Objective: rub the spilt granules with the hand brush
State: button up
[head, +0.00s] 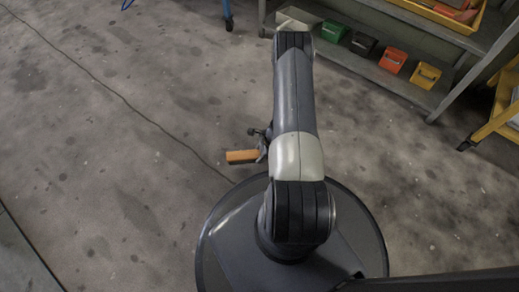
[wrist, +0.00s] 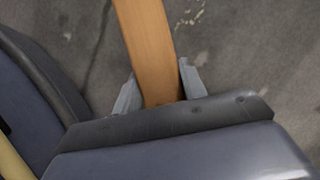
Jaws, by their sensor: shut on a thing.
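My gripper (wrist: 160,92) is shut on an orange-brown wooden hand brush (wrist: 148,45), with a grey finger on each side of it. The brush runs up out of the top of the wrist view, and its bristles do not show there. In the head view the brush (head: 241,156) sticks out to the left of my arm, and the arm hides most of the gripper.
A grey shelf (head: 385,75) with green, black, red and yellow bins stands at the upper right. A yellow cart (head: 497,118) is at the right edge. A table or cart leg (head: 227,15) shows at the top. The stained concrete floor (head: 110,130) is open on the left.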

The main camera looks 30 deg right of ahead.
jog(key=shift+r+p, duration=0.55)
jog(key=shift+r, duration=0.75)
